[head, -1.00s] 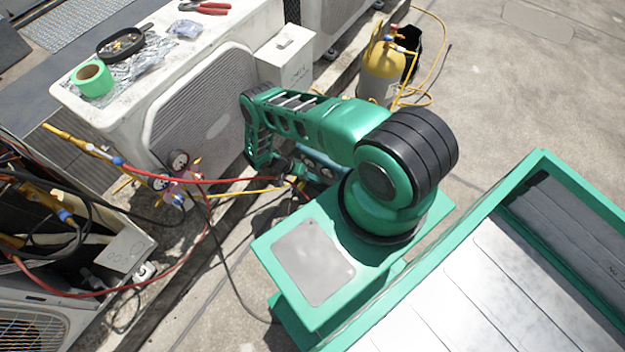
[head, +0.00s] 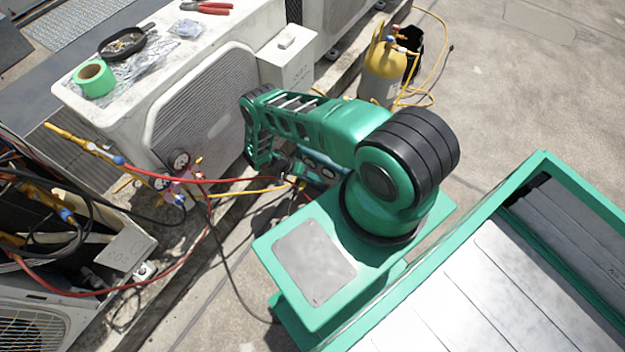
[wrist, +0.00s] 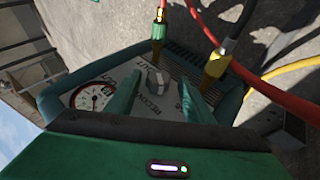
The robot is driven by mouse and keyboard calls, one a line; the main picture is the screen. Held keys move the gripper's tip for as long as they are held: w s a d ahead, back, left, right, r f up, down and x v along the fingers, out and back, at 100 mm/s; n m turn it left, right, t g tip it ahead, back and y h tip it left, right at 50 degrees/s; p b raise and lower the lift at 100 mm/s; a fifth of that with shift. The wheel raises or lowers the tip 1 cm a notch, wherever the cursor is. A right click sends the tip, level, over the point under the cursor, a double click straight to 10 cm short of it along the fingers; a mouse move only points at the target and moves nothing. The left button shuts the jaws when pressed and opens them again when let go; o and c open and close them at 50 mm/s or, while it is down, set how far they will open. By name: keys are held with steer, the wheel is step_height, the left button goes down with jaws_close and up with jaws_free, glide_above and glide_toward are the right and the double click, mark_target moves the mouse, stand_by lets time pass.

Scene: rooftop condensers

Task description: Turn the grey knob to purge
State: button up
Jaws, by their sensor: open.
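The grey knob (wrist: 156,82) shows in the wrist view on the grey top panel of a dark green machine (wrist: 60,100). My gripper (wrist: 160,80) is open, with one green finger on each side of the knob. I cannot tell whether either finger touches it. A round gauge (wrist: 92,97) sits left of the knob. Printed lettering lies around the knob, partly covered by the fingers and too blurred to read surely. In the head view my arm hides the knob and most of the machine.
Hoses with brass fittings (wrist: 216,65) connect at the machine's far edge. Red and yellow hoses cross toward a gauge manifold (head: 175,175) at left. A white condenser (head: 205,105) stands beyond my arm. A yellow cylinder (head: 378,75) stands at the back, with open roof to its right.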

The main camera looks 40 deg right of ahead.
steer(key=v, duration=1)
steer(key=shift+w+a, duration=0.15)
steer(key=shift+w, duration=0.05)
steer(key=shift+r, duration=0.15)
